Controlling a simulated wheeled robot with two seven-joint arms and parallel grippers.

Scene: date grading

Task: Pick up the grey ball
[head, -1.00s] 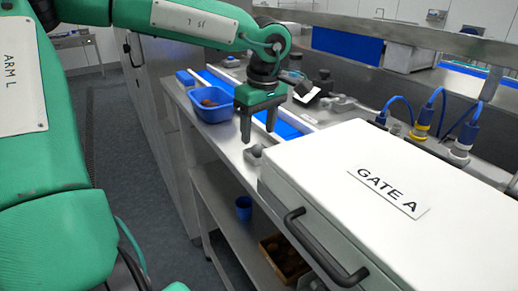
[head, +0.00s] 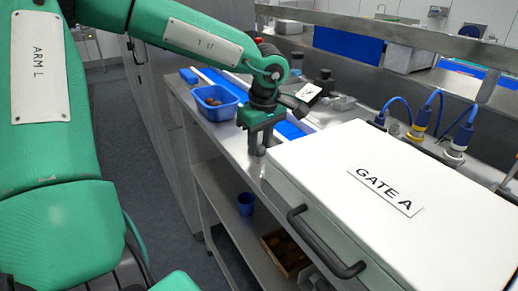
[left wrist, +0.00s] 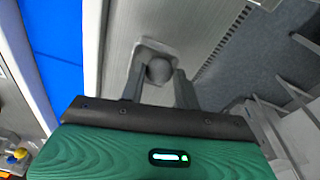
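The grey ball (left wrist: 159,71) shows in the left wrist view, resting on a small square grey holder (left wrist: 148,45) on the metal bench. My left gripper (left wrist: 159,84) is open, with one finger to either side of the ball in that view. Whether the fingers touch the ball cannot be told. In the head view my left gripper (head: 258,150) points down at the bench beside the white box, and the ball is hidden behind it. My right gripper is not in view.
The white box (head: 330,155) marked GATE A, with a black handle (head: 325,245), stands close to the gripper's right. A blue tub (head: 216,114) of brown items sits behind it. A blue cup (head: 245,204) and a crate of brown items (head: 268,244) are on the lower shelf.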

